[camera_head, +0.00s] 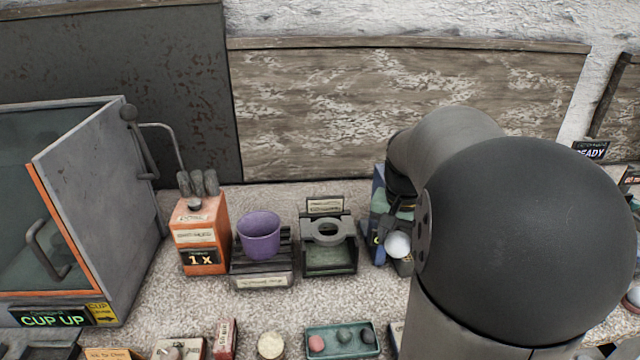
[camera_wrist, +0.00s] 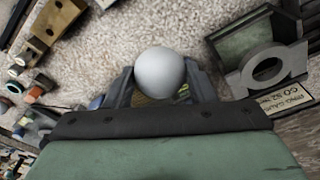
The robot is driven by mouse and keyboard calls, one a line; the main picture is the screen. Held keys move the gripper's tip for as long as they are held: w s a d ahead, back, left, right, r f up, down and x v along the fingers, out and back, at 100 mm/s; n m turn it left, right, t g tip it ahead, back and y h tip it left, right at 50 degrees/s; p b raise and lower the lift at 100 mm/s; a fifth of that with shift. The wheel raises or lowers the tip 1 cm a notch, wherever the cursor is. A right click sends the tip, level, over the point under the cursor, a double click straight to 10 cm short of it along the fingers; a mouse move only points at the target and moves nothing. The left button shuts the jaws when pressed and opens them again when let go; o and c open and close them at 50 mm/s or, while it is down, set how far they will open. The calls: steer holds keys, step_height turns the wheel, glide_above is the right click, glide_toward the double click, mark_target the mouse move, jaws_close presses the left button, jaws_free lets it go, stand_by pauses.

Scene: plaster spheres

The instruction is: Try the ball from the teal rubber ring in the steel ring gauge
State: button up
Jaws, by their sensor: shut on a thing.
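A white plaster ball (camera_head: 397,245) is held in my gripper (camera_head: 400,225), to the right of the steel ring gauge in the head view. The ball also shows between the two fingers in the wrist view (camera_wrist: 160,73), and the gripper is shut on it. The steel ring gauge (camera_head: 327,232) is a grey ring on a dark stand with a label plate behind it. It also shows at the upper right of the wrist view (camera_wrist: 266,71), and its ring looks empty. The ball is apart from the gauge. I cannot make out the teal rubber ring for certain.
A purple cup (camera_head: 259,236) on a dark stand and an orange box (camera_head: 202,235) stand left of the gauge. A grey cabinet (camera_head: 95,200) is at the far left. A teal tray (camera_head: 343,341) with small stones lies in front. Bare speckled counter (camera_head: 300,300) lies between.

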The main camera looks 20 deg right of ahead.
steer(key=w+a+r+n+p, duration=0.1)
steer(key=w+a+p, duration=0.2)
steer(key=w, duration=0.6)
steer(key=w+a+r+n+p, duration=0.1)
steer(key=w+a+p, duration=0.3)
steer(key=w, duration=0.4)
steer(key=shift+w+r+y, duration=0.3)
steer(key=shift+w+r, duration=0.05)
steer(key=shift+r, duration=0.1)
steer(key=shift+f+b, duration=1.95)
steer(key=shift+f, duration=0.85)
steer(key=shift+f+b, duration=1.15)
steer(key=shift+f, duration=0.5)
steer(key=o, duration=1.2)
steer(key=shift+r, duration=0.1)
